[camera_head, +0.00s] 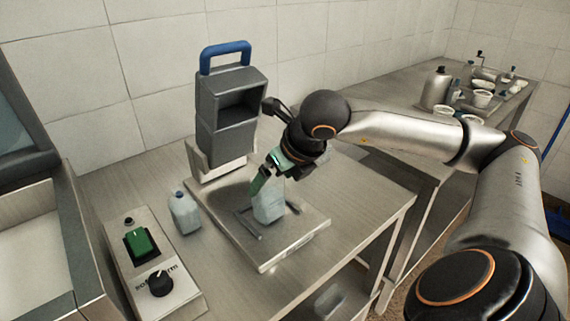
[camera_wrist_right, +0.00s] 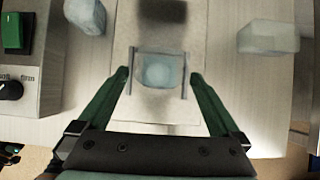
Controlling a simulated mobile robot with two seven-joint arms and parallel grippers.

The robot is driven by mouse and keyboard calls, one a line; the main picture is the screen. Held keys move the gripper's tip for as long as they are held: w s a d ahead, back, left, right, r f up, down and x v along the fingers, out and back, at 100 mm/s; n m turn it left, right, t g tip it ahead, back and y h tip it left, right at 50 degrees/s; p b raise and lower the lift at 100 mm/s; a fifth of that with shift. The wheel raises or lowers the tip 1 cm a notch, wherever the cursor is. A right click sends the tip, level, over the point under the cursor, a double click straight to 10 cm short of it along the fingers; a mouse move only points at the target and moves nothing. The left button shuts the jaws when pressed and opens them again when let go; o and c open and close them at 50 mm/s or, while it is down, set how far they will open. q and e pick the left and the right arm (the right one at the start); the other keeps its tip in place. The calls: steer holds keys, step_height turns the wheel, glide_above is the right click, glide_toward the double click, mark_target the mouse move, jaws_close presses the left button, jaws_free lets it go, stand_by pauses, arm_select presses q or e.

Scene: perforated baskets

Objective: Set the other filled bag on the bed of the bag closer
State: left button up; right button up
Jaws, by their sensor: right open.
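The bag closer (camera_head: 228,112) is a grey upright machine with a blue handle, standing against the tiled wall. Its flat metal bed (camera_head: 305,235) lies in front, with two dark rails. A pale blue filled bag (camera_head: 268,206) stands upright on the bed; in the right wrist view this bag (camera_wrist_right: 160,72) is between the rails. My right gripper (camera_head: 268,181) is just above it, open; its green fingers (camera_wrist_right: 160,78) are on either side of the bag, apart from it in the wrist view. Another filled bag (camera_head: 185,213) stands left of the bed. My left gripper is not in view.
A control box (camera_head: 165,270) with a green switch and black knob is at the left. A side table (camera_head: 405,85) with jars and bowls stands at back right. My right arm spans the right side.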

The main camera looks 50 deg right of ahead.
steer(key=v, duration=0.7)
steer(key=shift+r, duration=0.2)
